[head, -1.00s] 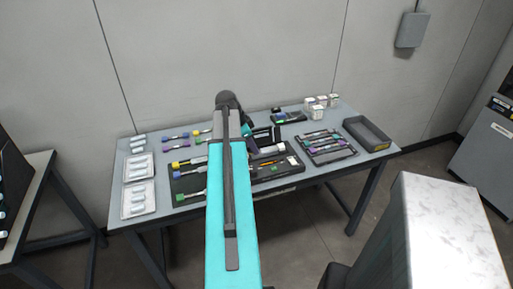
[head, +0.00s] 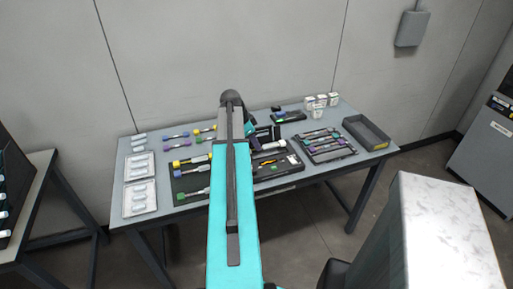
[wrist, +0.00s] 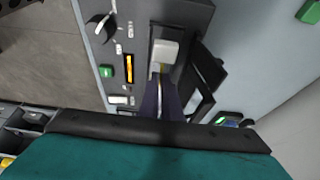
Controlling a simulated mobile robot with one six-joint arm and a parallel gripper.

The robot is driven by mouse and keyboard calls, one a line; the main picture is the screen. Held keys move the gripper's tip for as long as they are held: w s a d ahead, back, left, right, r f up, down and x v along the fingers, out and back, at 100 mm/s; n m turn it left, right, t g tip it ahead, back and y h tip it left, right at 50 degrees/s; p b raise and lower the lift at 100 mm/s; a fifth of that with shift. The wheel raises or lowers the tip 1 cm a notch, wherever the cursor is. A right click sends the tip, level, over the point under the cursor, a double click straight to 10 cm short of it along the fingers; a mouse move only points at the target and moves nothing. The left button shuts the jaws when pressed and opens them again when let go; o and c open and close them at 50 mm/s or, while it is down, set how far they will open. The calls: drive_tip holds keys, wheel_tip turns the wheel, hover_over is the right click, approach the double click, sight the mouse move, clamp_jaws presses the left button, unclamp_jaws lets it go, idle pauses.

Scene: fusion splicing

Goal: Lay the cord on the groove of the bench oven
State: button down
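The bench oven looks to be the dark unit with an orange display (wrist: 129,68), which fills the upper middle of the wrist view. A pale block (wrist: 165,50) with a yellow bit below it sits in its dark slot. My gripper (wrist: 161,92) shows there as dark purple fingers close together over the unit, with a thin light strip between them. I cannot tell whether that strip is the cord or a gap. In the head view my teal arm hides the fingertips. Yellow-ended (head: 174,164) and green-ended (head: 182,196) pieces lie on the dark mat left of my arm.
Small pale boxes (head: 320,102) stand at the back. A dark flap (wrist: 207,78) stands beside the fingers.

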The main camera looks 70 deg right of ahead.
drive_tip(key=shift+f+p, duration=0.35)
drive_tip(key=shift+f, duration=0.85)
drive_tip(key=shift+f, duration=0.15)
drive_tip(key=c, duration=2.3)
unclamp_jaws()
drive_tip(key=shift+o, duration=0.2)
drive_tip(key=shift+r, duration=0.25)
drive_tip(key=b+v, duration=0.2)
drive_tip(key=v, duration=0.8)
drive_tip(key=shift+b, duration=0.35)
drive_tip(key=shift+v, duration=0.95)
drive_tip(key=shift+a, duration=0.1)
